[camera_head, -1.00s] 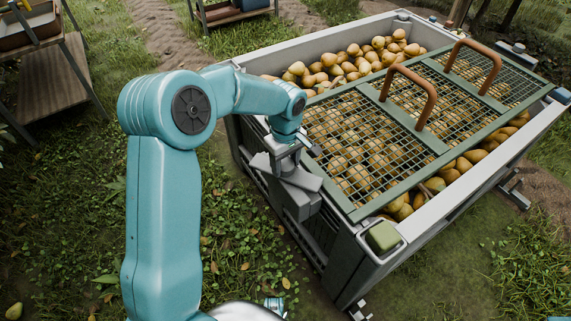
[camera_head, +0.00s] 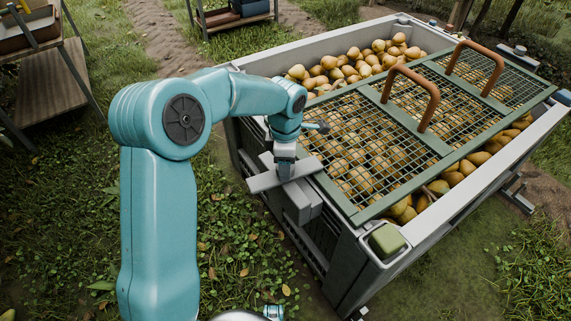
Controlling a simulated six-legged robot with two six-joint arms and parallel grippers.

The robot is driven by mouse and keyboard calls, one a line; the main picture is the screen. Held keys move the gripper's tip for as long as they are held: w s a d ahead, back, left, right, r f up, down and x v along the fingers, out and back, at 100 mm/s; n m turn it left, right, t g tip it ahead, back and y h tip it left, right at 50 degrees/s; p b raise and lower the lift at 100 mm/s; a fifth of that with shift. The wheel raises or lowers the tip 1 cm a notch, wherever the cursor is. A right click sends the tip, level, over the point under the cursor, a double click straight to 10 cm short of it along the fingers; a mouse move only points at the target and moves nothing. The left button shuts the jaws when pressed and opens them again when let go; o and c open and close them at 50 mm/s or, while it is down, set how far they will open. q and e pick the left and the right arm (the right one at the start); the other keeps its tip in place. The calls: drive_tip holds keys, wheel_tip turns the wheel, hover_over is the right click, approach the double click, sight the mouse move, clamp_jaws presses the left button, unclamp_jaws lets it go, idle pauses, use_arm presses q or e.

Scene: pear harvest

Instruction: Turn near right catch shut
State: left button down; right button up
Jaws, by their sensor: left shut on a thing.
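My left gripper (camera_head: 285,172) points down at the near long side of the pear crate (camera_head: 345,250). It is shut on the grey bar of a catch (camera_head: 262,183), just outside the rim. The bar lies across a grey block (camera_head: 299,206) on the crate's side. The fingertips and the exact grip are partly hidden by the wrist. A green mesh lid (camera_head: 430,160) with two brown handles lies over the pears. My right gripper is out of view.
A green-topped corner post (camera_head: 385,241) stands at the crate's near corner. Pears (camera_head: 365,60) show at the open far left end. A wooden stand (camera_head: 55,80) is at the left. Grass left of the crate is free.

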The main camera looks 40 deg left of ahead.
use_arm(q)
drive_tip(key=shift+a+r+n, duration=0.1)
drive_tip(key=shift+n, duration=0.9)
drive_tip(key=shift+c, duration=2.1)
unclamp_jaws()
wheel_tip(320, 180, up, 16)
drive_tip(key=p, duration=0.4)
drive_tip(key=shift+r, duration=0.15)
